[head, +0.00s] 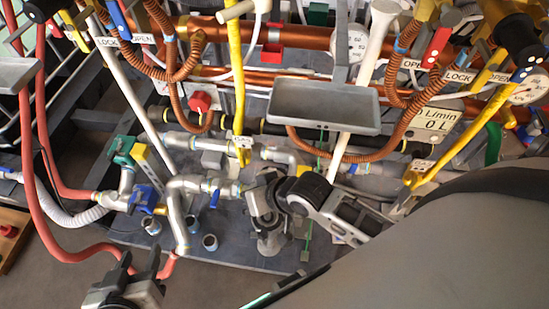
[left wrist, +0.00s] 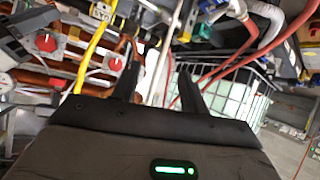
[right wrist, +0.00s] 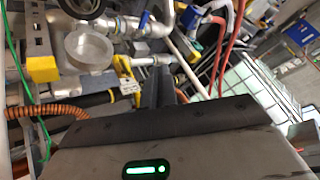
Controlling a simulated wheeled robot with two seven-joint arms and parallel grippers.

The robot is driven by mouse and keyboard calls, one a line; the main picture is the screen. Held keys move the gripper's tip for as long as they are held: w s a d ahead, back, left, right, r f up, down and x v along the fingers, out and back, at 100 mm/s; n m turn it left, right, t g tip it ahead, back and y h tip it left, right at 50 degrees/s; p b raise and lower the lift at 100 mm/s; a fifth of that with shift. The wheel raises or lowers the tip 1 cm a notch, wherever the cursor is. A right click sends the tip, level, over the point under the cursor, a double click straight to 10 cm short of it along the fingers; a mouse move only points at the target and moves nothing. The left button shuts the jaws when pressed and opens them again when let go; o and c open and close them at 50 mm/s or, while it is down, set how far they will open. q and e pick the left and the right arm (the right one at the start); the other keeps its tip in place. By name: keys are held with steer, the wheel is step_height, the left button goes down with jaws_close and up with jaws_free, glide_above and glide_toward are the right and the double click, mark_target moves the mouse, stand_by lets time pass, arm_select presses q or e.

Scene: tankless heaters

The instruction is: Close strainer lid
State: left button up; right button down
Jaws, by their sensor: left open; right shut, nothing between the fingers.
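A round grey metal cup-shaped part (right wrist: 88,48), which looks like the strainer, shows at the upper left of the right wrist view. I cannot tell its lid apart from its body. My right gripper (right wrist: 163,88) is shut and empty, with its fingers to the right of this part and apart from it in the picture. My left gripper (head: 138,262) is open and empty at the lower left of the head view, in front of the pipes. Its spread fingers also show in the left wrist view (left wrist: 158,85).
Silver pipes (head: 182,190) with a blue valve handle (head: 146,197) run across the middle. Red hoses (head: 65,252) hang at the left. A grey tray-like panel (head: 325,106) hangs above. A wire-caged white tank (right wrist: 245,85) stands beyond the right gripper.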

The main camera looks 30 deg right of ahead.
steer(key=w+d+f+m+g+h+b, duration=0.1)
steer(key=w+d+m+h, duration=0.1)
steer(key=w+d, duration=0.1)
steer(key=w+d+f+m+g+h+b, duration=0.1)
steer(key=w+d+m+g+h+b, duration=0.1)
steer(key=d, duration=0.3)
steer(key=w+d+f+m+g+h+b, duration=0.2)
steer(key=w+d+m, duration=0.1)
steer(key=w+d, duration=0.1)
steer(key=shift+d, duration=0.25)
arm_select(q)
step_height(320, 180, down, 7)
steer(key=d+b, duration=0.1)
steer(key=b, duration=0.2)
steer(key=shift+d+h, duration=0.3)
steer(key=shift+h, duration=0.1)
arm_select(e)
steer(key=x, duration=0.9)
arm_select(q)
steer(key=shift+w+r, duration=0.1)
steer(key=shift+r, duration=0.05)
arm_select(e)
steer(key=shift+r, duration=0.1)
